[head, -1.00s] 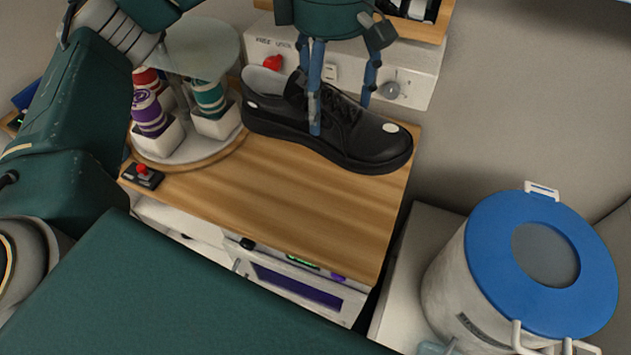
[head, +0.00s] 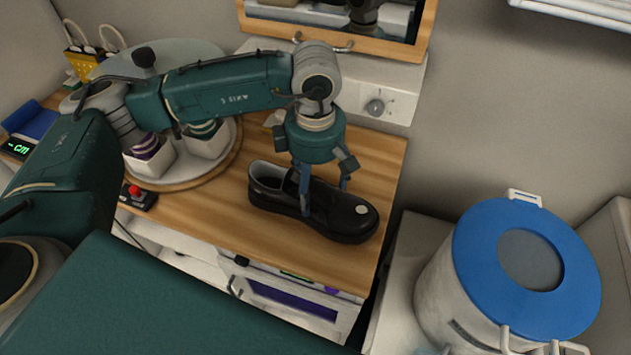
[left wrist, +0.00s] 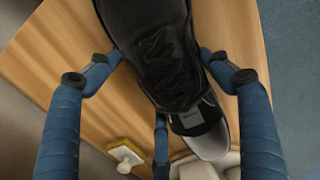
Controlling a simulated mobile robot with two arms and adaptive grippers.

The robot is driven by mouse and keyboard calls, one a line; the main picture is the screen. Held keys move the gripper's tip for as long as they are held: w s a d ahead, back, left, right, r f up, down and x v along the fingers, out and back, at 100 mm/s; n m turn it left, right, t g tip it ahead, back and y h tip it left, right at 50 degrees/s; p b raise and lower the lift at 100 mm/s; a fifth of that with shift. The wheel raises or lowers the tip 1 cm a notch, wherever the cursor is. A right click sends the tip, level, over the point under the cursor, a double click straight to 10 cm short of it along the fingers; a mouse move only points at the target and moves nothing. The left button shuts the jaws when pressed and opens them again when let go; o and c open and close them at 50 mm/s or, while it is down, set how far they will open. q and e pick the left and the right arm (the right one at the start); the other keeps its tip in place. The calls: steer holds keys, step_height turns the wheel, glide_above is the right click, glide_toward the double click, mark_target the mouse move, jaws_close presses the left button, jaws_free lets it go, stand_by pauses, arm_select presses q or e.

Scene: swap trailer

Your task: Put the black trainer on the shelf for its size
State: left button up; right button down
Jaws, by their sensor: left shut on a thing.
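The black trainer (head: 320,212) is low over the wooden counter (head: 215,225), its toe pointing right and toward me in the head view. My left gripper (head: 320,200) comes from above with its fingers around the middle of the trainer and is shut on it. In the left wrist view the trainer (left wrist: 165,60) lies between the blue fingers, with laces and a small tongue label that I cannot read. I cannot tell whether the sole touches the counter. No size-marked shelf can be made out. My right gripper is not in view.
A round wooden stand (head: 190,182) with white holders is at the counter's left, beside a red-knobbed switch box (head: 137,196). A wood-framed mirror or opening (head: 335,30) is at the back. A blue-lidded drum (head: 480,240) stands right. The counter's right-hand part is bare.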

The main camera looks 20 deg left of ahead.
arm_select(q)
steer(key=shift+f, duration=0.3)
steer(key=o, duration=1.6)
steer(key=shift+c, duration=0.2)
